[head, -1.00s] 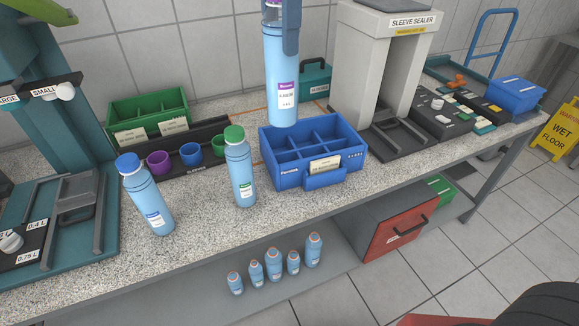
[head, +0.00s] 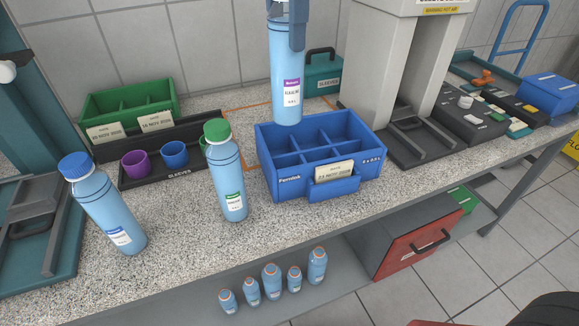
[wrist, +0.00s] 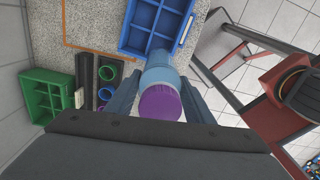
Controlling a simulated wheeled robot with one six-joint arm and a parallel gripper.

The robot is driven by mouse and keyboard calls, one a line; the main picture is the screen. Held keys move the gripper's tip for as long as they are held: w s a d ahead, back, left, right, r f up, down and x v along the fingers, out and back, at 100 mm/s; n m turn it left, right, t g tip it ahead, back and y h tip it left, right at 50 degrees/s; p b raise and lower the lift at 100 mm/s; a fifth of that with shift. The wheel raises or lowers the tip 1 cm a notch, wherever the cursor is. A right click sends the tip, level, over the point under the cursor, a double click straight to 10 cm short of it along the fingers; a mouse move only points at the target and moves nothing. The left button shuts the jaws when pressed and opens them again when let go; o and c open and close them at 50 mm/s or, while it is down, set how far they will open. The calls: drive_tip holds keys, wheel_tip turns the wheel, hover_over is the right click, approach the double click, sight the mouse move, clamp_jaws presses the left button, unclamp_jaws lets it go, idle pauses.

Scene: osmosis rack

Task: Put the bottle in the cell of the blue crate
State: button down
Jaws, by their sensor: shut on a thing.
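A light blue bottle (head: 286,75) with a purple label hangs upright in my gripper (head: 287,15), above the back left part of the blue crate. In the wrist view my gripper (wrist: 163,97) is shut around the bottle near its purple cap (wrist: 160,103). The blue crate (head: 284,186) stands on the counter, divided into several cells, with a date card on its front. The crate (wrist: 186,30) also shows in the wrist view, beyond the bottle. The cells in view look empty; the held bottle hides part of the back left ones.
A green-capped bottle (head: 227,175) stands left of the crate, a blue-capped bottle (head: 105,208) further left. Behind them are a sleeve tray (head: 204,162) and a green crate (head: 94,114). The grey sleeve sealer (head: 373,60) stands close on the right. Several small bottles sit on the lower shelf.

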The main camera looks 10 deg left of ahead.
sight(287, 61)
wheel_tip(287, 61, down, 18)
drive_tip(key=p, duration=0.2)
drive_tip(key=shift+w+f+p, duration=0.1)
drive_tip(key=shift+f+p, duration=0.05)
drive_tip(key=shift+p, duration=0.25)
drive_tip(key=c, duration=0.9)
unclamp_jaws()
drive_tip(key=shift+f, duration=0.15)
wheel_tip(287, 61, up, 12)
drive_tip(key=shift+r+b, duration=0.15)
drive_tip(key=shift+b, duration=1)
